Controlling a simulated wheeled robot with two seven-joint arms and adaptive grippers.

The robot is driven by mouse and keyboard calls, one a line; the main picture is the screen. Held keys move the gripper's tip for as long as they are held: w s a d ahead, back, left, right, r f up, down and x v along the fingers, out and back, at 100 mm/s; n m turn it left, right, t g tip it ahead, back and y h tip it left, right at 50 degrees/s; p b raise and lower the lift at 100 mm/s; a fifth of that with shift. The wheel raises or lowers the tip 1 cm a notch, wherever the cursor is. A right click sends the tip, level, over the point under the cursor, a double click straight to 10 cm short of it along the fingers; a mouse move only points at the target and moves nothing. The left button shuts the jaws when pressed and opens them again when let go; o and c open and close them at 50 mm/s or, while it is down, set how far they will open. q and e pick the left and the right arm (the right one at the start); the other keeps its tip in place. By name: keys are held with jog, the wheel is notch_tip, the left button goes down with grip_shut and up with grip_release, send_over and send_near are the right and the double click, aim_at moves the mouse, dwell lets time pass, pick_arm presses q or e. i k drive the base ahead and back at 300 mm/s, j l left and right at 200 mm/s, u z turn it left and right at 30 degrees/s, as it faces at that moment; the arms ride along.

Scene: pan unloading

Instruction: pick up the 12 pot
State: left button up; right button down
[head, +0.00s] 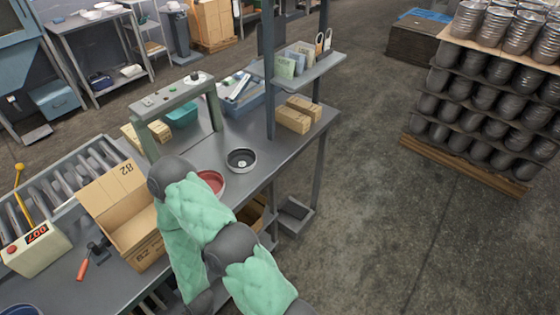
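No number 12 can be read on any pot. A round pot with a dark inside and pale rim (241,160) stands on the grey workbench (262,143), with a small light mark inside. A red-inside round dish (211,181) stands to its left, partly hidden by my green-padded arm. Many dark pots (485,95) are stacked in layers on a pallet at the right, with shiny metallic ones (497,25) on top. One arm of mine crosses the lower middle, folded over the bench edge; I cannot make out a gripper on it. No gripper fingers show.
An open cardboard box (135,222) stands on the bench left of my arm. A grey-green arch (180,105), small cartons (293,117) and a shelf post (268,75) stand behind. A roller conveyor (62,190) lies left. The floor between bench and pallet is clear.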

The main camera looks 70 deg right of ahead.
aim_at(243, 160)
jog(key=z, duration=1.85)
jog(key=l+u, duration=0.2)
jog(key=u, duration=0.25)
jog(key=l+u, duration=0.2)
jog(key=u, duration=0.25)
jog(key=l+u, duration=0.25)
jog(key=u, duration=0.2)
